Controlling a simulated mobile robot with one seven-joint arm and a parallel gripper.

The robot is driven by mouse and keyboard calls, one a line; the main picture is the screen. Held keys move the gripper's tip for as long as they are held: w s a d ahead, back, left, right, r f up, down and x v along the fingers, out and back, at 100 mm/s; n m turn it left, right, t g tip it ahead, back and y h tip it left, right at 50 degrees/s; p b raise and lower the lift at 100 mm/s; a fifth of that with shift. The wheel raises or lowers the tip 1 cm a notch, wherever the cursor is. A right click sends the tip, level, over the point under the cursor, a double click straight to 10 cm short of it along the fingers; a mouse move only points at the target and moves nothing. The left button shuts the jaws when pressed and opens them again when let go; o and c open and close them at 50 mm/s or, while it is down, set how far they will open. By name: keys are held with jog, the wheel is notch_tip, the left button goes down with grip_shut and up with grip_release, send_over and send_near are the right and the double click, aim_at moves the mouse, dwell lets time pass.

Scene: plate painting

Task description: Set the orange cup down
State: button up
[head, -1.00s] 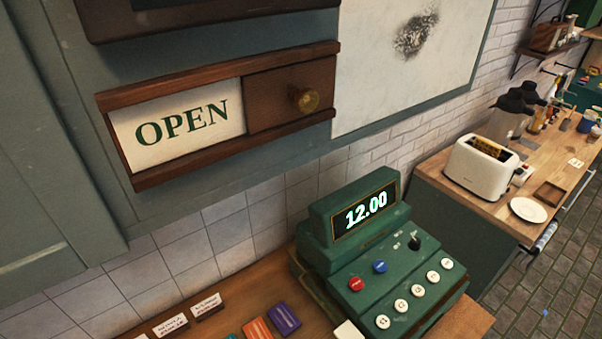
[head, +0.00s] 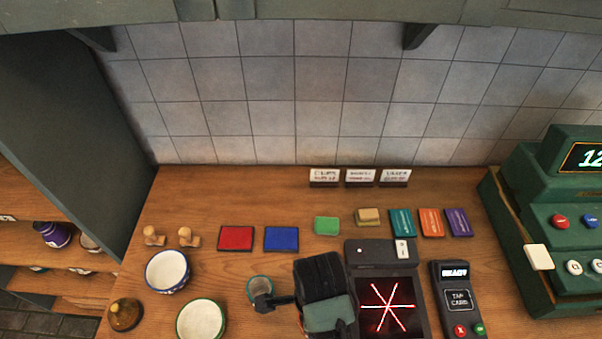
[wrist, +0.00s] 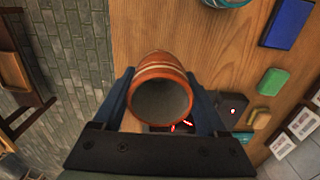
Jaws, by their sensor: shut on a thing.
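In the wrist view the orange cup (wrist: 161,96) sits between the two blue fingers of my gripper (wrist: 160,73). The gripper is shut on it. The cup has pale bands, and its grey inside faces the camera. It is over the wooden counter (wrist: 150,30) near the front edge, and I cannot tell how high. In the head view a dark part of my arm with a green patch shows at the lower middle, left of the scanner. I cannot make out the orange cup in the head view.
The red-lit scanner (head: 388,306), card reader (head: 457,300) and till (head: 565,215) stand to the right. Red (head: 236,238) and blue pads (head: 281,239) lie behind. Bare wood shows between them.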

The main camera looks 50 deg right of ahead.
jog(key=f, duration=0.4)
jog(key=shift+s+d+f, duration=0.15)
jog(key=shift+s+f, duration=0.05)
jog(key=shift+w+f+p, duration=0.1)
jog(key=shift+f+p, duration=0.35)
jog(key=shift+f, duration=1.85)
jog(key=shift+f, duration=0.1)
